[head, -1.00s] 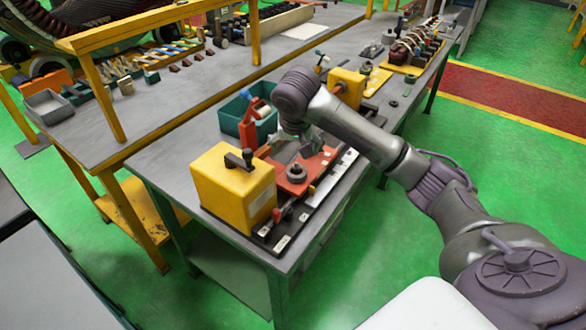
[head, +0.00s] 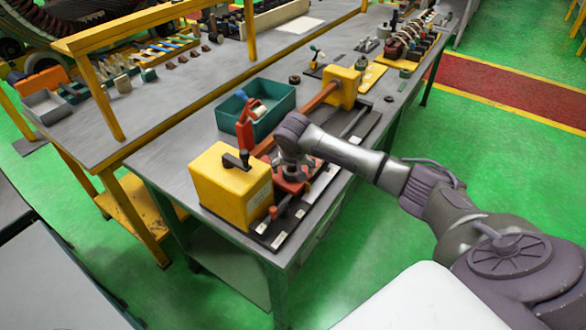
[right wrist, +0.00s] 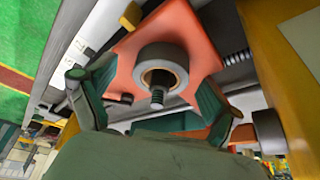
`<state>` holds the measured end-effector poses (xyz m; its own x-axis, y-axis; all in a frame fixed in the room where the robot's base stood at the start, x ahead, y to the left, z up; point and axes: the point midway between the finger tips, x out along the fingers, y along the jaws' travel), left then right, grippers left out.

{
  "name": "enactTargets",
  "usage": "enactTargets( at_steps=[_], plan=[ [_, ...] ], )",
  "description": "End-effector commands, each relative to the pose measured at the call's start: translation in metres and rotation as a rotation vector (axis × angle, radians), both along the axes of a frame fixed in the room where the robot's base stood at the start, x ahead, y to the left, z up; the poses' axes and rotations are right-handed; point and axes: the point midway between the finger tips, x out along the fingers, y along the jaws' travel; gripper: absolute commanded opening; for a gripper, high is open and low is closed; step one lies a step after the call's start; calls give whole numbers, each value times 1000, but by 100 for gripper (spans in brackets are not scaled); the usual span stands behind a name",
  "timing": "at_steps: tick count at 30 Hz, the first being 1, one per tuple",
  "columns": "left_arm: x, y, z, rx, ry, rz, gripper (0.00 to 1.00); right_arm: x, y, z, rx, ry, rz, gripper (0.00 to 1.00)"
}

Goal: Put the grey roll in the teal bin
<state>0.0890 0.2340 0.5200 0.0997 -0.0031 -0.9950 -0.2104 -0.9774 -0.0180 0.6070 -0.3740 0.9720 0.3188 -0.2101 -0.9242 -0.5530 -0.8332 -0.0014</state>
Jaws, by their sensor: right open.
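The grey roll (right wrist: 161,68) is a thick ring in the right wrist view, around a threaded post on an orange plate (right wrist: 203,26). In the head view my right gripper (head: 292,170) hides it. In the right wrist view my right gripper (right wrist: 152,105) is open, with one dark green finger to each side of the roll's near side; I cannot tell whether they touch it. The teal bin (head: 285,97) stands behind the fixture on the bench in the head view. My left gripper does not show.
A yellow block (head: 230,190) stands at the fixture's near end, with a red upright clamp (head: 245,130) behind it. A second yellow block (head: 342,86) stands at the far end, with an orange bar between. Clear grey bench lies left of the bin.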

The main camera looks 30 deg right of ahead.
Motion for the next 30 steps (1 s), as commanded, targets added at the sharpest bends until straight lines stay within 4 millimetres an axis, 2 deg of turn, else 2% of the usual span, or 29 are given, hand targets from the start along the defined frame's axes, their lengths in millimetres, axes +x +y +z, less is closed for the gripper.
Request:
enactTargets(
  at_steps=[8, 21, 26, 30],
  plan=[
    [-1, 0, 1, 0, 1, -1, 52, 2, -1, -5, 0, -2, 0, 90],
    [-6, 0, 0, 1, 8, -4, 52, 2, -1, -4, 0, -2, 0, 20],
    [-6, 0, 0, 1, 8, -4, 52, 2, -1, -4, 0, -2, 0, 20],
    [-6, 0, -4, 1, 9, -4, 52, 2, -1, 5, 0, -4, 1, 20]
  ],
)
